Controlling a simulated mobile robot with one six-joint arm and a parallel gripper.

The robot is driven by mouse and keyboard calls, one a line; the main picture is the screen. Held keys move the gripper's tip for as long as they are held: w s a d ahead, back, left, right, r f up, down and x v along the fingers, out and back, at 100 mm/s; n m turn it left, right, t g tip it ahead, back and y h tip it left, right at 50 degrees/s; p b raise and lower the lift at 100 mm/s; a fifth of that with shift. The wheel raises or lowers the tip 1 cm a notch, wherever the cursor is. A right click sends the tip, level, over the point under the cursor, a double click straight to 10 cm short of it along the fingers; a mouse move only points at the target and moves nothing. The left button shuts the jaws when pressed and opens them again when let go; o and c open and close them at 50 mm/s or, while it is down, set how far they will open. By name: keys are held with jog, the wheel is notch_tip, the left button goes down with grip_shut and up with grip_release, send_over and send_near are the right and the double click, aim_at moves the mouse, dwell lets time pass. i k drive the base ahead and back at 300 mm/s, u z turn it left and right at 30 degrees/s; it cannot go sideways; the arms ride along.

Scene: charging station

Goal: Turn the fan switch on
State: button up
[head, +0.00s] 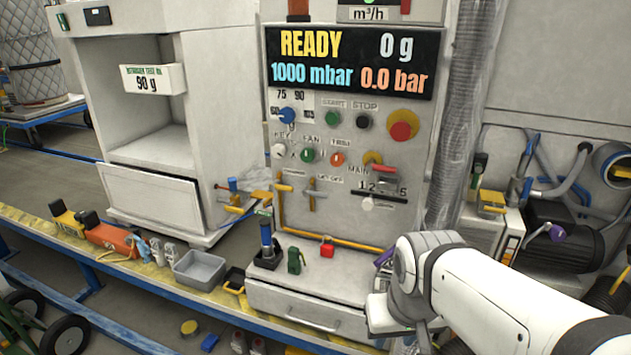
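The fan switch (308,155) is a small green knob under the word FAN on the grey control panel (330,220). It sits between a pale key knob (278,150) on its left and an orange test knob (338,159) on its right. Its exact turn is too small to read. My white arm reaches in from the lower right, and its wrist is low in front of the panel's right side, well below and right of the switch. I cannot make out the gripper fingers. Nothing covers the switch.
A display (350,62) reads READY, 0 g, 1000 mbar and 0.0 bar. A red emergency button (401,131) and a lever (381,168) are right of the knobs. A red padlock (327,247) and green bottle (294,260) stand on the ledge below. A grey bin (199,270) is left.

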aim_at(308, 155)
jog(key=z, duration=1.7)
jog(key=k, duration=0.65)
jog(key=u, duration=1.55)
jog(key=i, duration=1)
jog(key=u, duration=0.1)
